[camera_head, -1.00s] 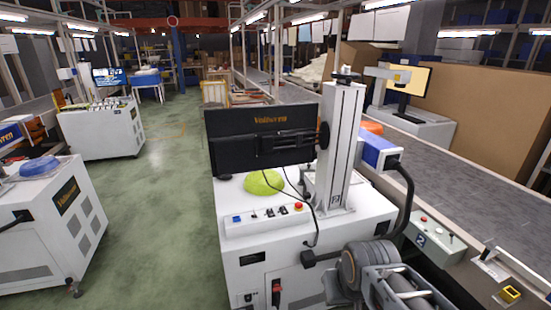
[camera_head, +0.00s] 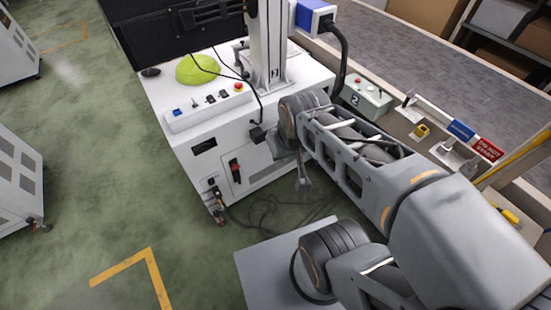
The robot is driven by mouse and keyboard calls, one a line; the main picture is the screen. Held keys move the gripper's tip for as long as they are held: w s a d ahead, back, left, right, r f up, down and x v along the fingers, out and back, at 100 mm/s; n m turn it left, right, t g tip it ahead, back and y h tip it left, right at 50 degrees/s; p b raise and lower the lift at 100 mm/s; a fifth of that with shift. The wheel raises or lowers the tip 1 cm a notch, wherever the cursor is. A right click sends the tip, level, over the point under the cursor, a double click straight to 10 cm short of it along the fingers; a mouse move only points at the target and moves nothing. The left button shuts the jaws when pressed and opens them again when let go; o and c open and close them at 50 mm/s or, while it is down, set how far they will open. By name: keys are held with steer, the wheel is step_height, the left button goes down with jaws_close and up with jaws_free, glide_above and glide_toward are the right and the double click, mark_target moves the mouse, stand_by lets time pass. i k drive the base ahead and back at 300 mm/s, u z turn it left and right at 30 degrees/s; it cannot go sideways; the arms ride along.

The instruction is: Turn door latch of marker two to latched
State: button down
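Marker two (camera_head: 190,150) is a white cabinet at upper centre with a "2" on its column. A red and black handle (camera_head: 235,167) sits on a panel (camera_head: 253,167) low on its front face. I cannot tell for sure that this is the door latch, or which way it is turned. My arm reaches in from the lower right. My gripper (camera_head: 303,184) seems to be the small grey end hanging below the wrist, right of the handle and apart from it in the picture. Its fingers are too small and dark to tell open from shut.
A yellow-green dome (camera_head: 198,69) and a button strip (camera_head: 208,108) are on top of marker two. Dark cables lie on the floor at its foot. A control box (camera_head: 366,97) marked 2 stands beside the conveyor (camera_head: 430,65) at right.

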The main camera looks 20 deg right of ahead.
mark_target(235, 166)
steer(key=k, duration=0.5)
steer(key=u, duration=1.8)
steer(key=i, duration=1.4)
steer(key=z, duration=1.7)
